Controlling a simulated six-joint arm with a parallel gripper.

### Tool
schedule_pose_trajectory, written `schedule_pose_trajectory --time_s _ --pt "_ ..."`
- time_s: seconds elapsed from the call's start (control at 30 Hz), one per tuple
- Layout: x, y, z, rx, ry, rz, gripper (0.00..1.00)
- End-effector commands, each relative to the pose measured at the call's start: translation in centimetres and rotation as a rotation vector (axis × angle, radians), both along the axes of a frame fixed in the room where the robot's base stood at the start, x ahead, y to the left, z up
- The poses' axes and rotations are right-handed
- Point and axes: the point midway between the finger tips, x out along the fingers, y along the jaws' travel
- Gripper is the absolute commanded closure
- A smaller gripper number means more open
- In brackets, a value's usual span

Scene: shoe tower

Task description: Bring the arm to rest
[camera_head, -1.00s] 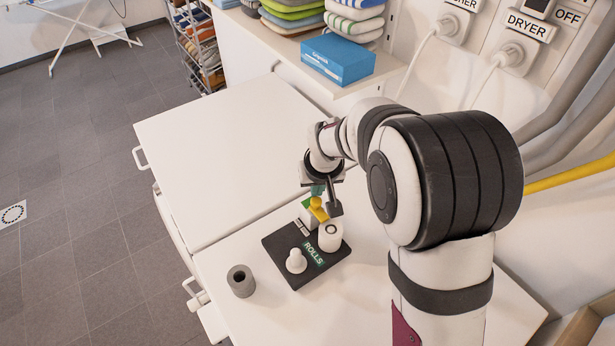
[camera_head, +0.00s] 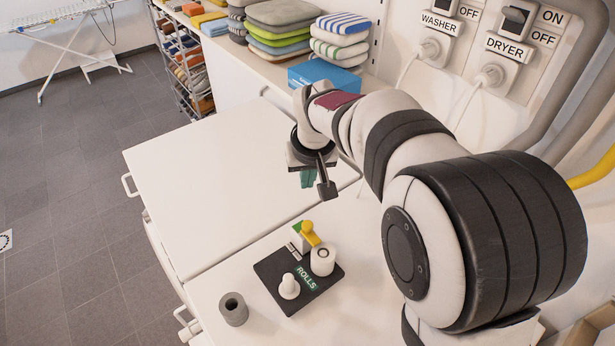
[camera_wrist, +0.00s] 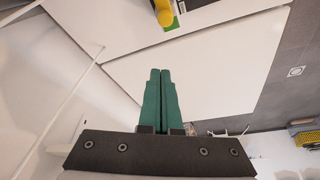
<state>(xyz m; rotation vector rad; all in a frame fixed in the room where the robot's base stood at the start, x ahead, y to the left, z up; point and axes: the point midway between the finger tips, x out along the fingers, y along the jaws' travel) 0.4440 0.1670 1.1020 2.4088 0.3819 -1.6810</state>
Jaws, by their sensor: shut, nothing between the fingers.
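My gripper (camera_head: 308,181) hangs over the white worktop (camera_head: 215,170) in the head view, above and behind the dark ROLLS tray. In the wrist view its two green fingers (camera_wrist: 160,75) lie against each other, with nothing between them. The gripper is shut, empty and clear of the things on the tray. My arm is bent, its wrist reaching out to the left.
The dark tray (camera_head: 305,297) holds a white knobbed piece (camera_head: 289,287), a white roll (camera_head: 322,261) and a yellow piece (camera_head: 309,234). A grey roll (camera_head: 233,309) stands beside it. A blue box (camera_head: 318,74) and folded towels (camera_head: 282,30) are on the shelf behind.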

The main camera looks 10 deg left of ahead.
Motion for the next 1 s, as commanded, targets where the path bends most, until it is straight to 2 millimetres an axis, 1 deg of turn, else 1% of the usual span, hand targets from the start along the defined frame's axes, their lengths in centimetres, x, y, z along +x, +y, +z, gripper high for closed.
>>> schedule_pose_trajectory --time_s 0.13,0.5,0.57,0.63,0.67,0.7,0.77,0.8,0.87,0.9,1.0 --pt "-0.2 -0.1 0.5 0.000 0.001 0.000 1.00" --pt "-0.2 -0.1 0.5 0.000 0.001 -0.001 1.00" --pt "-0.7 -0.6 0.7 0.002 0.008 -0.014 1.00" --pt "-2.9 -2.7 1.5 0.013 0.041 -0.080 1.00" --pt "-4.5 -4.1 1.9 0.021 0.066 -0.125 1.00" --pt "-7.4 -6.2 2.5 0.034 0.106 -0.198 1.00" --pt "-12.4 -9.0 2.8 0.059 0.177 -0.319 1.00" --pt "-15.8 -10.5 2.8 0.078 0.223 -0.400 1.00" --pt "-20.7 -12.0 2.3 0.104 0.288 -0.512 1.00" --pt "-23.6 -12.6 1.8 0.122 0.327 -0.578 1.00" --pt "-28.9 -13.2 0.5 0.154 0.401 -0.699 1.00"
